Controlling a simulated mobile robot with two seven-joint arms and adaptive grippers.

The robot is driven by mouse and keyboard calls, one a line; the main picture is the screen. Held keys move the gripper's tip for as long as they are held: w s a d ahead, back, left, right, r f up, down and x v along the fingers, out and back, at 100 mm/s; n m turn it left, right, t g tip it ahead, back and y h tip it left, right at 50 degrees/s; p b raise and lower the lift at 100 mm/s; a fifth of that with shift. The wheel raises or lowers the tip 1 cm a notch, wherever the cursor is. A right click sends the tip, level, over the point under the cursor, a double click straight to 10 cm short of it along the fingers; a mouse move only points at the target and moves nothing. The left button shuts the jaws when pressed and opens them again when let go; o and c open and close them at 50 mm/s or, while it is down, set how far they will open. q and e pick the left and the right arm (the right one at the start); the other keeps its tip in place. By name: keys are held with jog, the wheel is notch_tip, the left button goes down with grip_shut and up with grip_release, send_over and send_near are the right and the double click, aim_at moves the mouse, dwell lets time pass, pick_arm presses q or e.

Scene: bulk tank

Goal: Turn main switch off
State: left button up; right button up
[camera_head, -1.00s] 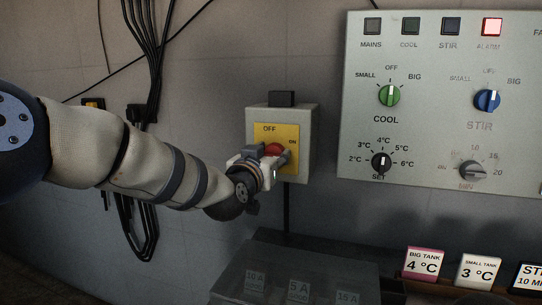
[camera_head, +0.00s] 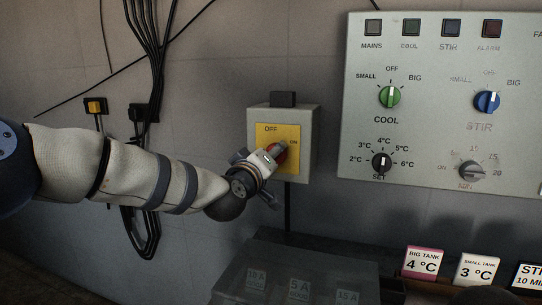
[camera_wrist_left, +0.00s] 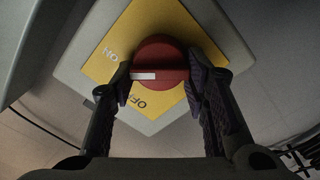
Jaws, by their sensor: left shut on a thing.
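The main switch is a red round knob (camera_wrist_left: 160,62) on a yellow plate (camera_head: 265,135) marked OFF and ON, on the front of a grey wall box (camera_head: 310,145). My left gripper (camera_head: 279,153) is shut on the red knob, with one finger on each side of it in the left wrist view (camera_wrist_left: 160,88). In that view the knob's white mark (camera_wrist_left: 144,76) points left, between the ON and OFF labels. In the head view the gripper hides much of the knob. My right gripper is not in view.
A control panel (camera_head: 440,135) with knobs and several dark lamps is to the right. Below are a fuse box (camera_head: 300,265) and setting cards, including a pink-edged one (camera_head: 423,263). Cables (camera_head: 150,60) and a small yellow-black wall fitting (camera_head: 95,106) are at the left.

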pick_arm(q)
jog(key=n, duration=0.5)
jog(key=n+b, duration=0.1)
jog(key=n, duration=0.2)
jog(key=shift+f+n, duration=0.3)
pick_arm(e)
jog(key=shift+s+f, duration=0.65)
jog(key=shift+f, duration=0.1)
pick_arm(q)
jog(key=shift+n, duration=0.3)
jog(key=o, duration=1.1)
jog(key=shift+o, duration=0.2)
jog(key=shift+r, duration=0.1)
jog(key=v, duration=1.2)
